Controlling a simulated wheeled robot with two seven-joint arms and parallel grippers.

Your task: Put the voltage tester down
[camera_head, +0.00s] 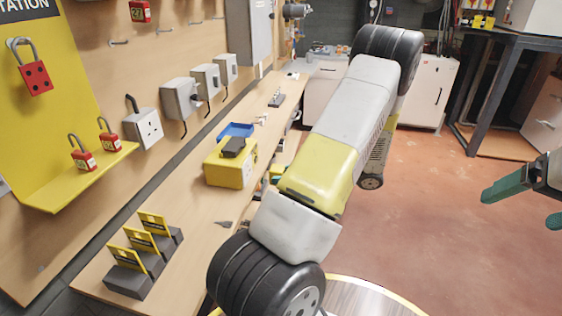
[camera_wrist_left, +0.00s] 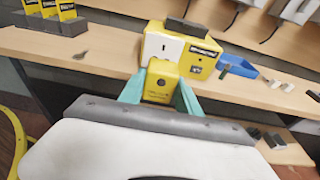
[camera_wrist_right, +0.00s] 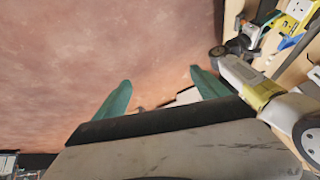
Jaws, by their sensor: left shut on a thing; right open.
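In the left wrist view, the yellow voltage tester (camera_wrist_left: 161,84) is held upright between the teal fingers of my left gripper (camera_wrist_left: 160,88). It is in front of a yellow box with a white socket (camera_wrist_left: 168,48); I cannot tell whether it touches the box or the bench. In the head view, my left arm hides the tester and most of that gripper. The yellow box (camera_head: 229,172) stands on the wooden bench (camera_head: 196,222) with a dark block (camera_head: 234,147) on top. My right gripper (camera_head: 517,210) is open and empty above the floor, also seen in the right wrist view (camera_wrist_right: 160,80).
A blue tray (camera_head: 236,130) lies behind the yellow box. Several black-and-yellow holders (camera_head: 145,243) stand at the bench's near end. The floor at right is open.

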